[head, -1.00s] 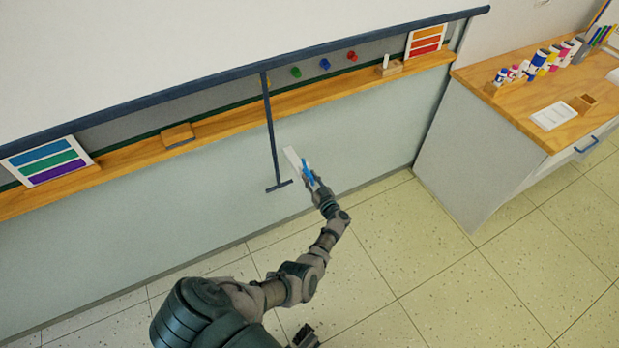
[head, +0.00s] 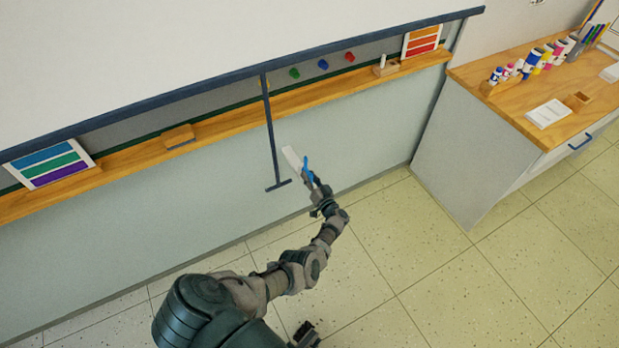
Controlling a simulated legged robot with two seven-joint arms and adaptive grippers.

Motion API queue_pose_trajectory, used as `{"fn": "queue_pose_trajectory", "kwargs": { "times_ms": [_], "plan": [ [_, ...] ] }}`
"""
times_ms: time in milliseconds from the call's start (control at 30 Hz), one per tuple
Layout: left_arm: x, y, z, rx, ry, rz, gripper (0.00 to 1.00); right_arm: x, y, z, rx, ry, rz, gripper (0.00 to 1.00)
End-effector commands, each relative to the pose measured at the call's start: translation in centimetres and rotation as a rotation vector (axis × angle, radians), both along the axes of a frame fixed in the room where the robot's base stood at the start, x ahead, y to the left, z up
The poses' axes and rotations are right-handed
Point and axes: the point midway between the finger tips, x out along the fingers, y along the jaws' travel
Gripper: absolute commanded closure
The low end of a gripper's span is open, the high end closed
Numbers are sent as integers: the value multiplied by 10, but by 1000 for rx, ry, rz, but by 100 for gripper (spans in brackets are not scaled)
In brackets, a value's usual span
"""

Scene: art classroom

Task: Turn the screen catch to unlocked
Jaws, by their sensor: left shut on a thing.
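The screen catch is a pale plate (head: 292,159) with a blue lever (head: 307,166), low on the wall under the ledge. The lever stands nearly upright in the picture, just right of the plate. My left gripper (head: 309,180) reaches up from below and is shut on the lever's lower part. The fingers hide part of it. The pulled-down screen (head: 200,60) has a dark blue bottom bar, from which a pull rod (head: 270,130) with a T-shaped foot hangs left of the catch. A dark part of mine shows at the bottom edge; I cannot tell its jaws.
A wooden ledge (head: 230,122) runs along the wall, with an eraser (head: 178,137) and colour charts (head: 50,164) on it. A cabinet (head: 465,140) with paint bottles and a notepad (head: 547,114) stands at the right. The tiled floor (head: 390,250) between is clear.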

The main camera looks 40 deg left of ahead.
Motion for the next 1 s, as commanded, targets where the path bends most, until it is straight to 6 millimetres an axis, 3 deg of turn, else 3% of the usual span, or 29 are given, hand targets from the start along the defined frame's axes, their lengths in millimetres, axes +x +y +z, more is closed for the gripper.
{"fn": "queue_pose_trajectory", "kwargs": {
  "times_ms": [267,300,333,733,1000],
  "plan": [
    [2,2,3,10,5,-4,100,0,0,0,0,0,0,52],
    [2,2,3,10,5,-4,67,0,0,0,0,0,0,52],
    [2,2,3,9,4,-4,61,0,0,0,0,0,0,52],
    [-2,-7,1,5,0,-2,61,-1,0,-1,0,0,2,52],
    [-23,-58,-1,2,2,-3,61,-1,0,0,0,-1,1,52]
  ]
}}
